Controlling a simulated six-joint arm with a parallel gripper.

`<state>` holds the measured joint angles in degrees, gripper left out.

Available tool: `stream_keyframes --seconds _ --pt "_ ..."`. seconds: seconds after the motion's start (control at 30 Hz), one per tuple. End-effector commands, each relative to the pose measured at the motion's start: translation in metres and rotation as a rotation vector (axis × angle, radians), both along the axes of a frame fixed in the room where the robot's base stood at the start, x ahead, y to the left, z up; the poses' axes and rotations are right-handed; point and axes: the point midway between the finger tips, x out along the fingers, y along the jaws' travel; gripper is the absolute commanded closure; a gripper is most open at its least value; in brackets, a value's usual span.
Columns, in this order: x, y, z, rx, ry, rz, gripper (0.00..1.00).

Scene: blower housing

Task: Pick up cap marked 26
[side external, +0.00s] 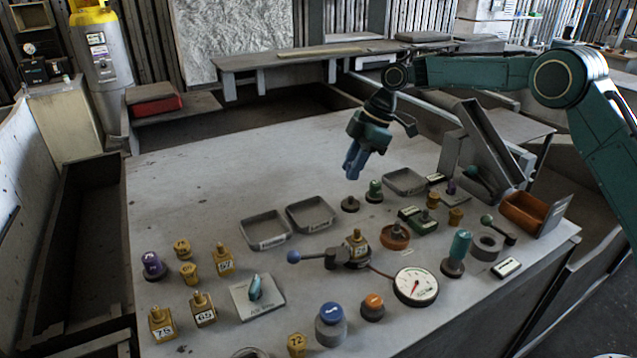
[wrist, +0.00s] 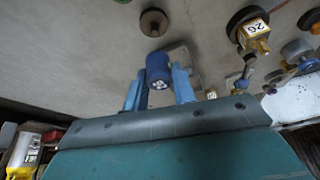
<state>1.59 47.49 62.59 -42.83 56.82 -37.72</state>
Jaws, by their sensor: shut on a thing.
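My gripper (wrist: 158,88) is shut on a dark blue cap (wrist: 157,67) in the wrist view, with one blue finger on each side. The cap carries a small white marking that I cannot read for certain. In the side external view my gripper (side external: 353,168) points down and is above the table, clear of the things on it; the cap is hard to tell from the blue fingers there. A brass part (wrist: 257,44) with a white label that seems to read 26 stands on a round dark base in the wrist view.
The grey table (side external: 190,190) holds two empty trays (side external: 311,214), a third tray (side external: 405,181), a dial gauge (side external: 415,286), a blue-topped knob (side external: 331,313), several brass caps and a lever with a blue ball (side external: 293,257). A dark round piece (side external: 350,204) lies below my gripper. The back left is clear.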

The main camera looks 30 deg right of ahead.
Motion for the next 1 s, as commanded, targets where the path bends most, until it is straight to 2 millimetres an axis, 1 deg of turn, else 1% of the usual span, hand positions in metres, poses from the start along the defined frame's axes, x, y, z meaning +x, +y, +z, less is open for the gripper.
stream_keyframes --seconds 0.03,0.1,0.3,1.0 --pt "0.001 0.000 0.007 0.000 -0.003 0.000 0.96" --pt "0.001 0.000 0.014 0.001 -0.002 0.001 0.96" --pt "0.000 0.000 0.026 0.000 0.000 0.000 0.96" --pt "-0.001 0.002 0.027 0.000 0.001 -0.004 0.96"
